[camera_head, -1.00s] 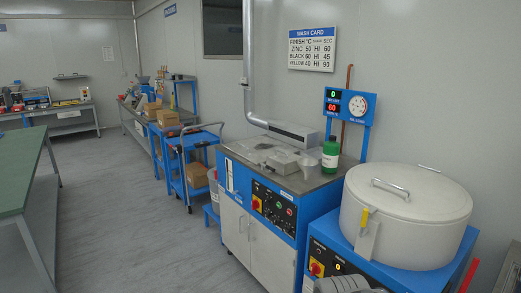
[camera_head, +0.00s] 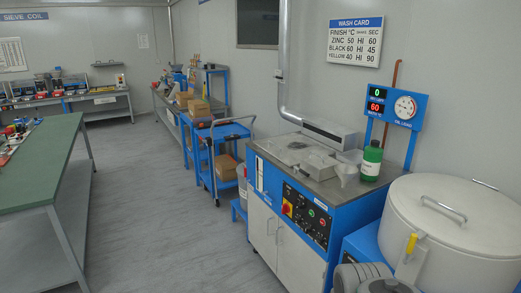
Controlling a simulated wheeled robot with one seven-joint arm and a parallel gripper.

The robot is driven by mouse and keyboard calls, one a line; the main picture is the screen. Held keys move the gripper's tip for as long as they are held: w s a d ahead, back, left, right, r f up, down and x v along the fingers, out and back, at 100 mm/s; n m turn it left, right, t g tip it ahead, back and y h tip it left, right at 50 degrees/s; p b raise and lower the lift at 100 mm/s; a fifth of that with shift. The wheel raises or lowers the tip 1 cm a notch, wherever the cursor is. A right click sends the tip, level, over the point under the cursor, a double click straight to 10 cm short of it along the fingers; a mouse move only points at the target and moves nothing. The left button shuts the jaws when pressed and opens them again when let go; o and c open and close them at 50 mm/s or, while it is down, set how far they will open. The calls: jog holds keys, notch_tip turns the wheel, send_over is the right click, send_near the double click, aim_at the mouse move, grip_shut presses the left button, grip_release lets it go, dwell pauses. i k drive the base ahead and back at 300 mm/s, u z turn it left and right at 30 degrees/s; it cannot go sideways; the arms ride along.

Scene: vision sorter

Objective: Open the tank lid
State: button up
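The blue wash cabinet (camera_head: 285,215) stands right of centre with a grey metal top. On that top are a flat grey panel (camera_head: 285,153) and a raised pale grey box-like cover (camera_head: 315,163). Which of these is the tank lid I cannot tell for sure. To the right is a big round white drum (camera_head: 450,265) with a closed white lid (camera_head: 455,210), a bar handle (camera_head: 444,208) and a yellow-tipped latch lever (camera_head: 411,243) at its front. The drum is cut off by the right edge. My gripper is not in view.
A green bottle (camera_head: 371,162) stands at the cabinet top's right end, beside a pale jug (camera_head: 346,174). A blue trolley (camera_head: 222,135) with boxes stands behind. A green-topped table (camera_head: 40,165) is at left. Open grey floor (camera_head: 165,215) lies between.

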aim_at(288, 149)
jog(key=u, duration=0.35)
jog(key=i, duration=2.5)
jog(key=u, duration=0.7)
jog(key=i, duration=1.35)
jog(key=u, duration=0.1)
